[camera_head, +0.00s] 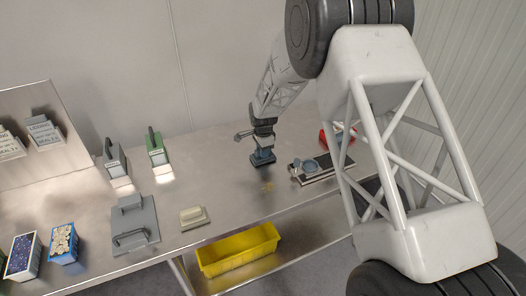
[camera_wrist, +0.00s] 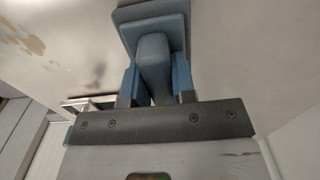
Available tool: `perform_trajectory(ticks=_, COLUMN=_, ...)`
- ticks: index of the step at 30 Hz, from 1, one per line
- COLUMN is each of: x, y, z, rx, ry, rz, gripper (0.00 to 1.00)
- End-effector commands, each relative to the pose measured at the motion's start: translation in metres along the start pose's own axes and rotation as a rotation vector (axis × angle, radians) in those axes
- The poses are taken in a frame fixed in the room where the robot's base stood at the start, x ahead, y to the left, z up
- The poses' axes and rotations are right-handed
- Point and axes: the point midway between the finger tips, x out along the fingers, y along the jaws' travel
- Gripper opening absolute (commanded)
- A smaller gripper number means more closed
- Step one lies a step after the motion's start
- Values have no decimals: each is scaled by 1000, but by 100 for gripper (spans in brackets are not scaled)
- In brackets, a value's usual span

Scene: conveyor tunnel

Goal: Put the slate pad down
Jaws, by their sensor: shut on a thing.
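The slate pad (camera_head: 262,157) is a blue-grey block with an upright grip, low over the metal table (camera_head: 215,180) near its middle. My gripper (camera_head: 263,147) points down and is shut on the pad's grip. In the wrist view the pad (camera_wrist: 150,16) shows its wider base beyond the fingers, with the grip between the two blue fingers of my gripper (camera_wrist: 155,80). The pad looks about level. I cannot tell whether its underside touches the table.
A dark tray (camera_head: 325,176) with a round blue-grey thing stands close on the right, with a red object (camera_head: 338,135) behind. A cream block (camera_head: 194,217), grey handled plate (camera_head: 145,243) and green holder (camera_head: 155,148) lie left. A yellow bin (camera_head: 238,252) sits below the front edge.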

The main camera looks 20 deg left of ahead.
Motion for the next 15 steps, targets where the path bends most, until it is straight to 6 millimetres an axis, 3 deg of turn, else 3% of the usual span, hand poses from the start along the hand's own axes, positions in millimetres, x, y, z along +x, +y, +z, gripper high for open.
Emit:
perform_trajectory(ticks=5, x=3, y=0, z=0, rx=0, ry=0, rz=1, gripper=0)
perform_trajectory(ticks=6, x=3, y=0, z=0, rx=0, ry=0, rz=0, gripper=31)
perform_trajectory(ticks=9, x=3, y=0, z=0, rx=0, ry=0, rz=0, gripper=46)
perform_trajectory(ticks=10, x=3, y=0, z=0, rx=0, ry=0, rz=0, gripper=50)
perform_trajectory(ticks=15, x=3, y=0, z=0, rx=0, ry=0, rz=0, gripper=50)
